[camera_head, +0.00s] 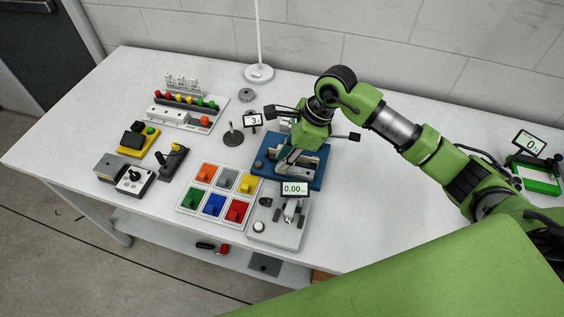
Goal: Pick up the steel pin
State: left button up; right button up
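My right arm reaches in from the right, and its gripper (290,162) points down over the blue fixture (314,180), which has grey metal parts on top. The gripper's own body covers part of the fixture, and I cannot tell how far apart the fingers are or whether anything is between them. I cannot make out a steel pin for certain; it may be hidden by the gripper or too small. A dark round base with a thin upright post (232,137) stands left of the fixture. My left gripper is not in view.
A device with a 0.00 display (295,189) stands in front of the fixture. Left of it is a panel of coloured squares (207,223). Switch boxes and a rack of coloured knobs (187,101) stand farther left. A green frame (538,180) is at the far right.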

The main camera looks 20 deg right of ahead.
grip_shut()
jog(key=shift+r, duration=0.15)
